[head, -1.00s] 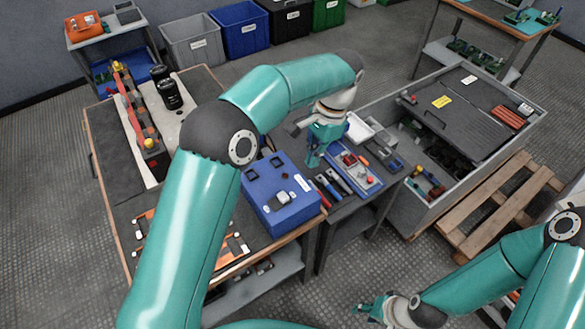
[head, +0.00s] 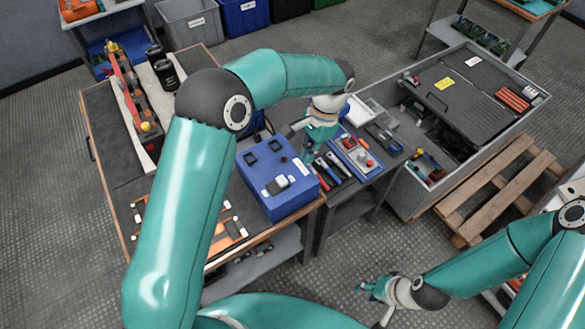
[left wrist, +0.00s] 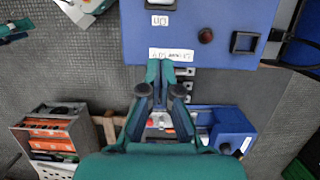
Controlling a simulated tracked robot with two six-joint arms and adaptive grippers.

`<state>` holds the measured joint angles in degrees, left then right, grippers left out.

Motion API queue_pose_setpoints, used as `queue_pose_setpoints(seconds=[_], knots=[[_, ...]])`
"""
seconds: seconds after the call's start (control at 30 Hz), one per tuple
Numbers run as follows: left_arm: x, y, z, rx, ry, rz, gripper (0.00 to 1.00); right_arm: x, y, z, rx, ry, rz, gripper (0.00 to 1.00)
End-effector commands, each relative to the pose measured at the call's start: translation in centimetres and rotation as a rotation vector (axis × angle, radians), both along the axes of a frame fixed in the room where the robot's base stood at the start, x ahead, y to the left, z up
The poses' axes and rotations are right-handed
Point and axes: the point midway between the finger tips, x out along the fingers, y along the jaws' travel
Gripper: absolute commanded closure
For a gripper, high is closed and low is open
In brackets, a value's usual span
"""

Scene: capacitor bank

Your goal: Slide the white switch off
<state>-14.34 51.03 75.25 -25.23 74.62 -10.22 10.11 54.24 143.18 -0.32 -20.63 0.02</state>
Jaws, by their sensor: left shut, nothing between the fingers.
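The blue box (head: 275,205) sits on the near right corner of the workbench. The white switch (head: 281,183) is on its top, toward the near side. Its top also carries dark square frames, a small red light and a white label (head: 300,167). My left gripper (head: 308,153) is shut and empty, just beyond the box's right edge. In the left wrist view, the left fingertips (left wrist: 160,66) are together near the label's edge of the blue box (left wrist: 215,20), and an "ON" label (left wrist: 160,20) shows. My right gripper (head: 368,287) hangs over the floor, apart from everything; its finger opening is unclear.
A side table holds tools and a control panel (head: 357,155) just right of the box. A grey crate (head: 420,200) and wooden pallet (head: 490,205) stand further right. The bench (head: 110,135) also carries a red-barred assembly and copper-coloured parts. My left arm covers part of the bench.

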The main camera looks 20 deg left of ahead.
Motion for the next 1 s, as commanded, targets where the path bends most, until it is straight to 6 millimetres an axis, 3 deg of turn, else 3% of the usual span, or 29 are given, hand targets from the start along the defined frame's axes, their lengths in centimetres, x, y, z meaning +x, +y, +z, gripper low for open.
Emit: queue_pose_setpoints(seconds=[0.17, 0.5, 1.0], knots=[[-0.9, 0.7, -3.7, 0.001, 0.006, 0.000, 1.00, 0.0, 0.0, 0.6, 0.000, 0.000, 0.000, 0.60], [-3.6, 2.9, -3.3, -0.001, 0.000, 0.001, 1.00, 0.0, 0.0, 1.6, 0.000, 0.000, 0.000, 0.60], [-3.9, 2.9, -3.4, -0.001, 0.000, -0.003, 1.00, 0.0, 0.0, 1.5, 0.000, 0.000, 0.000, 0.60]])
